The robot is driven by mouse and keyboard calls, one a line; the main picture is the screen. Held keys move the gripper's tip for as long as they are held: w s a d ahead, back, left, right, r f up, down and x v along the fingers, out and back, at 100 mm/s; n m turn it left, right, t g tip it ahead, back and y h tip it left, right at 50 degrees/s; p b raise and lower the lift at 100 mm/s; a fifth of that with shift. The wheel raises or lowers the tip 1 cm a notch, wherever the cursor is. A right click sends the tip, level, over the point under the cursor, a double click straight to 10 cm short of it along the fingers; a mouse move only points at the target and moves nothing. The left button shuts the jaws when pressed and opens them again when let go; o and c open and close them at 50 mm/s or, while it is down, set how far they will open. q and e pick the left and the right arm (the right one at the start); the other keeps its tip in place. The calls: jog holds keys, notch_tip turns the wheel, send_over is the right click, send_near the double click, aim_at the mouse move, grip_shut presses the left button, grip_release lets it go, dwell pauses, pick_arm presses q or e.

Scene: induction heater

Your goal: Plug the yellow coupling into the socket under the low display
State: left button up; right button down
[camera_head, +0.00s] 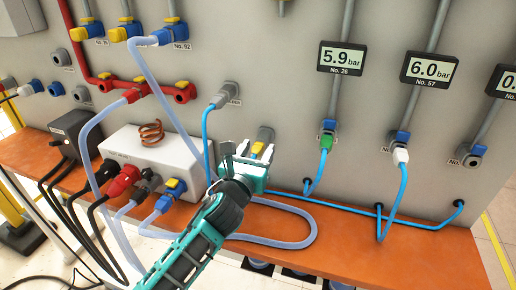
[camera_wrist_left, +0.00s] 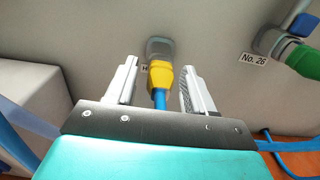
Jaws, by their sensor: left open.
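The yellow coupling (camera_wrist_left: 160,76) sits in a grey wall holder (camera_wrist_left: 160,48), with a blue hose leading down from it. In the head view the coupling (camera_head: 258,148) is partly hidden by my left gripper (camera_head: 247,150). That gripper is open, with one finger on each side of the coupling and a gap visible on both sides. The display at the right edge (camera_head: 506,81) is cut off; its reading starts with 0. Below it is a grey and blue socket (camera_head: 473,155) with no hose on it. My right gripper is out of view.
The 5.9 bar display (camera_head: 342,57) has a green coupling (camera_head: 327,142) below; the 6.0 bar display (camera_head: 430,69) has a white one (camera_head: 401,155). A white box (camera_head: 180,150) with cables stands left on the orange shelf (camera_head: 350,255). A pale hose (camera_head: 313,225) loops there.

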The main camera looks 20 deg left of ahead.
aim_at(254, 156)
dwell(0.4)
pick_arm(q)
grip_shut()
dwell(0.5)
jog(key=shift+s+p, duration=0.15)
jog(key=shift+p, duration=0.15)
jog(key=shift+s+p, duration=0.4)
jog(key=shift+s, duration=0.95)
jog(key=shift+s+a, duration=0.1)
jog(key=shift+s, duration=1.4)
